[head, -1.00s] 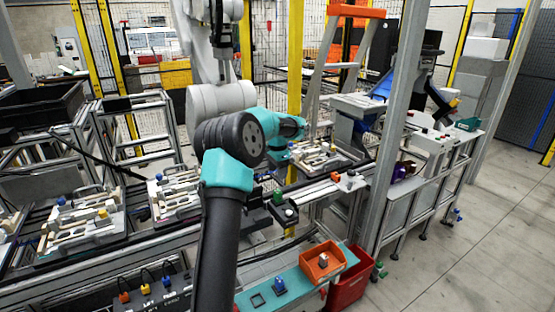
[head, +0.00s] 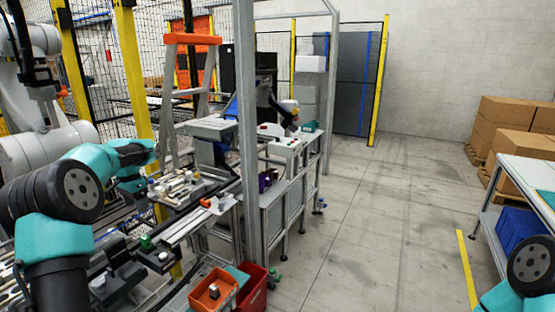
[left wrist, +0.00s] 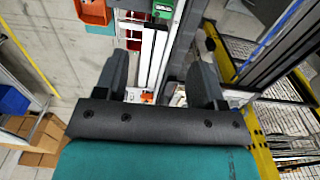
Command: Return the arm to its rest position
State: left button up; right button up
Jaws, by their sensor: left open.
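My left arm (head: 65,195), dark grey with teal joints, bends over the left part of the head view. Its teal wrist (head: 130,183) is near the pallet line; the fingers cannot be made out there. In the left wrist view my left gripper (left wrist: 160,82) has its two dark fingers wide apart with nothing between them. Beyond them lie a pale rail and the floor. My right arm (head: 530,268) shows only as a teal and dark joint at the lower right corner. Its gripper is outside the picture.
A pallet fixture (head: 180,188) sits on the line beside my left wrist. An orange bin (head: 213,290) and a red bin (head: 254,285) stand at the front. A grey post (head: 247,130) rises nearby. A white-topped bench (head: 530,178) is at right. The middle floor is clear.

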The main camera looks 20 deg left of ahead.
pick_arm(q)
jog(key=d+f+n+h, duration=0.1)
jog(key=d+f, duration=1.1)
jog(key=f, duration=0.3)
jog(key=d+f+h, duration=0.2)
jog(key=d+f, duration=1.1)
jog(key=f, duration=0.1)
jog(key=s+d+f+n, duration=0.1)
jog(key=s+d+f, duration=0.5)
jog(key=s, duration=0.5)
jog(key=s+d+f+n, duration=0.2)
jog(key=s+d+f, duration=0.3)
jog(key=s+d, duration=0.6)
jog(key=shift+d+f+t+h, duration=0.25)
jog(key=shift+f+t+h, duration=0.15)
